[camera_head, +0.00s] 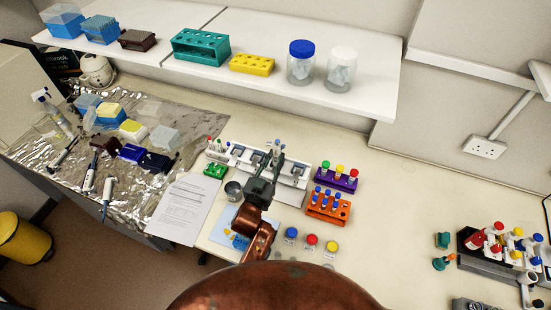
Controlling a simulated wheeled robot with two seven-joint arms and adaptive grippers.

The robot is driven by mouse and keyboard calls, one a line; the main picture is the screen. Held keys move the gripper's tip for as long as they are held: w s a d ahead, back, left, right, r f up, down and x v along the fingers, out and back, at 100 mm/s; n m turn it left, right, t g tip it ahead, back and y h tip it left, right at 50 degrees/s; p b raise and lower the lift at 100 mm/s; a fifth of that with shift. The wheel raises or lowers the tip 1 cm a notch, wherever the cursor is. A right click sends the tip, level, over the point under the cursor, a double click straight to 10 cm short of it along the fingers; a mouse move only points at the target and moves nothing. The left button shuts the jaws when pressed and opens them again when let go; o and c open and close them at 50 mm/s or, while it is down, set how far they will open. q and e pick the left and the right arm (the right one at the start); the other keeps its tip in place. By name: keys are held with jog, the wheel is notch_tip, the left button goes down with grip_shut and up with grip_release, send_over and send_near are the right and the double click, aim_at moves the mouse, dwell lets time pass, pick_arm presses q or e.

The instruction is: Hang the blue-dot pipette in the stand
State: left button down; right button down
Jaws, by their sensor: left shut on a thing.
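The white pipette stand (292,178) is a long rack with grey holders near the back of the bench, below the shelf. My left gripper (271,168) reaches over the stand's front and is shut on a pipette (276,148). The pipette's top shows just beyond the fingers, at the middle of the stand. Its lower part is hidden by the gripper, and its dot is too small to make out. I cannot tell whether it touches a holder. My right gripper is not in view.
Other pipettes (90,176) lie on the foil at left. A purple rack (337,181) and an orange rack (328,207) stand right of the stand, a green rack (215,170) to its left. Jars with coloured lids (311,241) stand in front.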

pick_arm(q)
jog(key=c, duration=1.7)
grip_release()
jog(key=shift+s+d+n, duration=0.2)
jog(key=shift+d+n, duration=0.1)
jog(key=shift+d, duration=0.05)
jog(key=shift+o, duration=0.5)
jog(key=shift+d, duration=0.15)
jog(key=shift+s+f, duration=0.1)
jog(key=shift+s, duration=0.1)
jog(key=a+v, duration=0.1)
jog(key=v, duration=0.6)
jog(key=shift+a, duration=0.2)
jog(key=shift+s, duration=0.1)
